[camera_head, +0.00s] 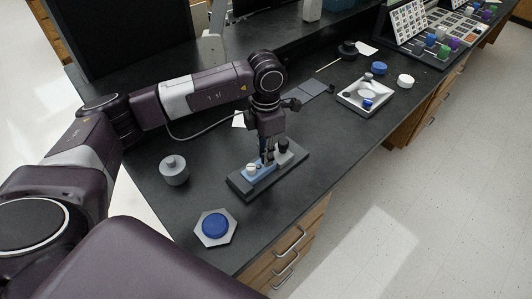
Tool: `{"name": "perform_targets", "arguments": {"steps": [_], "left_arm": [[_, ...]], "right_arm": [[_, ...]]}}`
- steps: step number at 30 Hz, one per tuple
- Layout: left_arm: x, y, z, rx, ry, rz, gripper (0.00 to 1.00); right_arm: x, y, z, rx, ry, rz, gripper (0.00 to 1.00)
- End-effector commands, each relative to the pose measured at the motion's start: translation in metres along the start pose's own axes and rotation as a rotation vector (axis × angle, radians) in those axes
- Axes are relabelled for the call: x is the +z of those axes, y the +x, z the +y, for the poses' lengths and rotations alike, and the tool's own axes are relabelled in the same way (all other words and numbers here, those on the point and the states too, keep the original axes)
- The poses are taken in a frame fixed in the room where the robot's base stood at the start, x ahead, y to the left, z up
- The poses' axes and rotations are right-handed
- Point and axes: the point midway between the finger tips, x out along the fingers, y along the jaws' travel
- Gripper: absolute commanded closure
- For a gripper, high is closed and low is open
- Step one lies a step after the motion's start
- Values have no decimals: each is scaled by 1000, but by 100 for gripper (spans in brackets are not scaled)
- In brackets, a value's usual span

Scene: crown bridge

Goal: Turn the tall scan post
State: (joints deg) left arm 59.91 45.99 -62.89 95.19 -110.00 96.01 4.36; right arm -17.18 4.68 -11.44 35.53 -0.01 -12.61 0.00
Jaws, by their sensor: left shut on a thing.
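A dark base board (240,183) lies on the bench and carries a blue block (264,174) with a short white-topped post (251,169) at its left end. A black-topped post on a grey mount (283,146) stands at the right of the board. My left gripper (268,156) points down over the middle of the blue block, between these two. It is shut on a slim upright part there, seemingly the tall scan post, which the fingers mostly hide. I cannot tell how far the post is turned. My right gripper is not in view.
A grey cylinder (174,170) and a hexagonal holder with a blue disc (215,226) stand left and in front. A white tray (350,99) and blue and white caps lie at right. The bench's front edge is close to the board.

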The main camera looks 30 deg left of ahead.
Motion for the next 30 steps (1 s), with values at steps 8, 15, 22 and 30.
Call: {"name": "perform_targets", "arguments": {"steps": [8, 15, 22, 30], "left_arm": [[0, -1, 0, 1, -1, -2, 74], [0, -3, 0, 1, -2, -2, 74], [1, -39, 1, 3, -1, -6, 74], [1, -95, 1, 2, -1, -6, 74]], "right_arm": [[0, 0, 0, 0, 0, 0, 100], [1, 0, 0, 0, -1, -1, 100], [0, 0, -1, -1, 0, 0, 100], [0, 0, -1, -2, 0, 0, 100]]}}
